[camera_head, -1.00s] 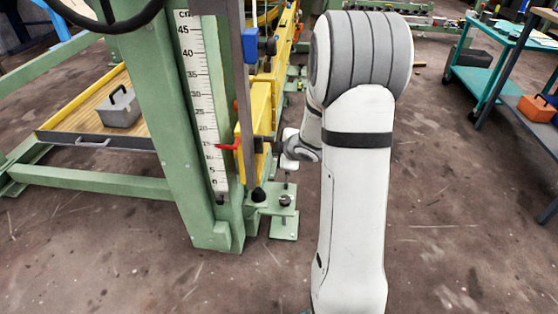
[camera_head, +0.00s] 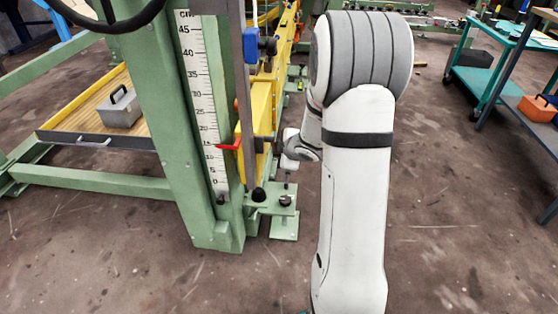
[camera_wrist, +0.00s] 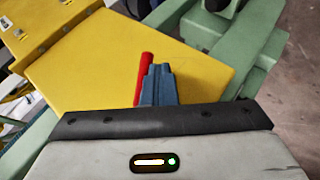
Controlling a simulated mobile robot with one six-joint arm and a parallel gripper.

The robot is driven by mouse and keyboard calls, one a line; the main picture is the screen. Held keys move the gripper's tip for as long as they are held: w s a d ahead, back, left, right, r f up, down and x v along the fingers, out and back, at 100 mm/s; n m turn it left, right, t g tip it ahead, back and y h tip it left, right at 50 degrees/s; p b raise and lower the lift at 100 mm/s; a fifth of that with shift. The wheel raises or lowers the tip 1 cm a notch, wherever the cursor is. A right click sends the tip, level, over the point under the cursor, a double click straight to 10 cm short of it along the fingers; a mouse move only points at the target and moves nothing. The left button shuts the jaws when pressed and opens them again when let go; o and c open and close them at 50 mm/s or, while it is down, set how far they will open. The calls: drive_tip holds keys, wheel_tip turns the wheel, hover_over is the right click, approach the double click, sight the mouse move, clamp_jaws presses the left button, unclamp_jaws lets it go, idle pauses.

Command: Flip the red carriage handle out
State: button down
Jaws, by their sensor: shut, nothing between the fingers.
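The red carriage handle (camera_wrist: 144,78) shows in the wrist view as a red bar at the yellow carriage (camera_wrist: 90,65). My gripper (camera_wrist: 159,70) has blue fingers that are shut, with nothing between them. They lie just right of the red bar, touching it or very close. My gripper's fingertips are hidden there behind the grey upright and the carriage.
A green post with a white scale (camera_head: 200,100) stands left of the carriage. A grey upright bar (camera_head: 246,100) runs in front of the carriage. A green foot plate (camera_head: 284,226) is below. A tray with a grey box (camera_head: 121,108) is at left.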

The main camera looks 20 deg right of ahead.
drive_tip(key=s+r+p, duration=0.1)
drive_tip(key=s+r, duration=0.1)
drive_tip(key=s, duration=1)
drive_tip(key=shift+a, duration=0.25)
drive_tip(key=shift+s, duration=0.1)
